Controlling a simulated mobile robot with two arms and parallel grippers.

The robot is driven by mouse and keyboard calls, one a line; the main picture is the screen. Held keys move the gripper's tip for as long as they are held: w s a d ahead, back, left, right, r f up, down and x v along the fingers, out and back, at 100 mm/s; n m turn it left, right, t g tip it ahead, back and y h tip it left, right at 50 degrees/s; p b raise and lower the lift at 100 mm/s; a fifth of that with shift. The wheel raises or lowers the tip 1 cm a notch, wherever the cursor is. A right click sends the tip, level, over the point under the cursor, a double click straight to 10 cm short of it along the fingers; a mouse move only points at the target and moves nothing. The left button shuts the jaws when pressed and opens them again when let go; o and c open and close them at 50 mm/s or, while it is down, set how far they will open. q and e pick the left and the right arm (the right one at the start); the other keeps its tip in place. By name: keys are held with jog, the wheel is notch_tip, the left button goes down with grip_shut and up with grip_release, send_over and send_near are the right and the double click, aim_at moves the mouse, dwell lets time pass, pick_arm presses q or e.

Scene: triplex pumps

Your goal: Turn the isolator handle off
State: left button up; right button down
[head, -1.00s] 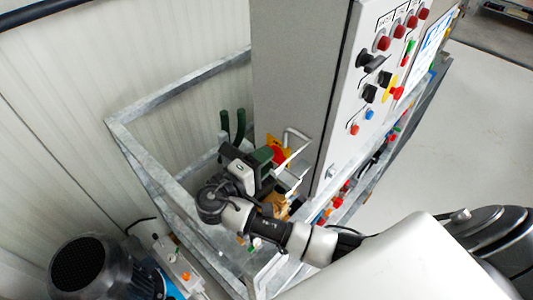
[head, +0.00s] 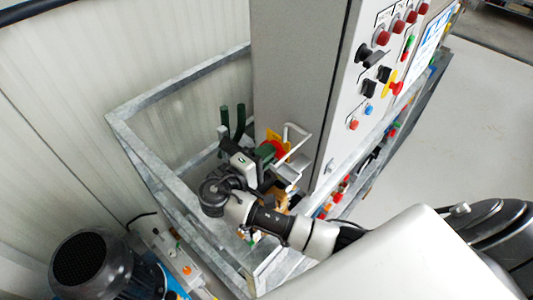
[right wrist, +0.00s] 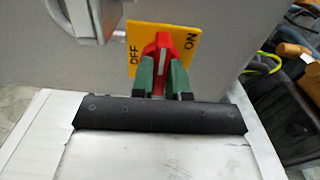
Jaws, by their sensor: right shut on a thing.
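The isolator handle is red with a white stripe (right wrist: 162,62). It sits on a yellow plate (right wrist: 185,42) marked OFF on the left and ON on the right. In the right wrist view the handle points up between the two words. My right gripper (right wrist: 163,78) has a green finger on each side of the handle and is shut on it. In the head view the gripper (head: 266,164) is at the side of the grey cabinet, and the red handle (head: 273,149) is partly hidden by it.
The tall grey cabinet (head: 295,80) has buttons and switches on its front. A bent metal bracket (head: 297,135) stands close to the handle. A galvanised frame (head: 160,175) surrounds the area below. A dark motor (head: 92,265) is at bottom left. Open floor lies at right.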

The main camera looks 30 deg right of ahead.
jog(key=shift+n, duration=8.7)
jog(key=c, duration=1.1)
grip_release()
